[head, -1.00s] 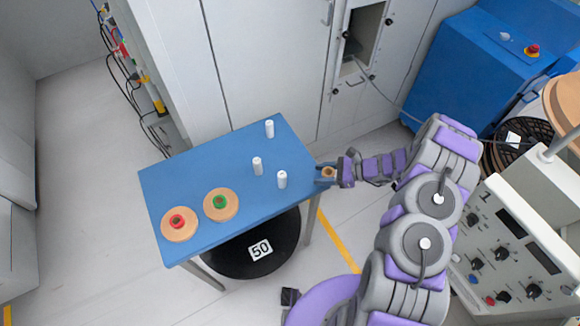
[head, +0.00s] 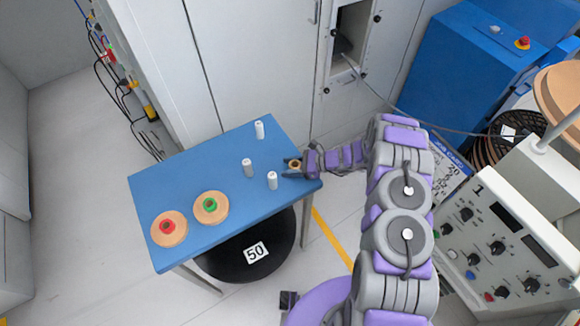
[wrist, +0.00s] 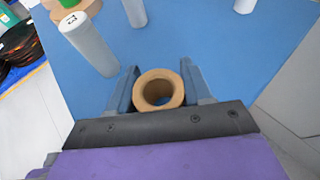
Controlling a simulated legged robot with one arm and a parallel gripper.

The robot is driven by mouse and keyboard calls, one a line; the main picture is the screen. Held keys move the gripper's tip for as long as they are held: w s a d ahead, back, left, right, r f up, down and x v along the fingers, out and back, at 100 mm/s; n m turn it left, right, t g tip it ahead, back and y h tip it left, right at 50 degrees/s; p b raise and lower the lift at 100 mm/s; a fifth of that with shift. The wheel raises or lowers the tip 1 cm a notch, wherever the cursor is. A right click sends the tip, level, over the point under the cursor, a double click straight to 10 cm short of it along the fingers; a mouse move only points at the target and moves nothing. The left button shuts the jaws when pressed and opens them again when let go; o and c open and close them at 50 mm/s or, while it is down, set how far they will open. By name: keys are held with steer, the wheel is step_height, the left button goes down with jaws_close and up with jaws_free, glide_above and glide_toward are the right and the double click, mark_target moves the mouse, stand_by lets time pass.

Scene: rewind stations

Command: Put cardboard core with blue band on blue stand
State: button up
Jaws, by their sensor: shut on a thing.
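My gripper (head: 293,168) is at the right end of the blue table (head: 165,192), its fingers on either side of a brown cardboard core (head: 295,164). In the wrist view, the hollow core (wrist: 158,77) sits upright between the two fingers (wrist: 158,85), its open top facing the camera. I see no blue band on it; its side is mostly hidden. The core is over the tabletop; whether it touches the surface I cannot tell. The blue table is the only blue stand-like thing near my gripper.
White posts stand on the table: one at the back (head: 259,130), one in the middle (head: 247,168), one nearest my gripper (head: 272,181). Two brown rolls, with a red centre (head: 169,241) and a green centre (head: 222,213), lie at the left. A control panel (head: 500,240) stands right.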

steer(key=shift+a+f, duration=0.1)
steer(key=shift+a, duration=0.55)
steer(key=o, duration=0.8)
steer(key=shift+a, duration=0.2)
steer(key=shift+o, duration=0.9)
steer(key=shift+d, duration=0.55)
steer(key=shift+d+r, duration=0.3)
steer(key=p+v, duration=0.1)
steer(key=v, duration=1)
steer(key=shift+r, duration=0.15)
steer(key=shift+a, duration=0.1)
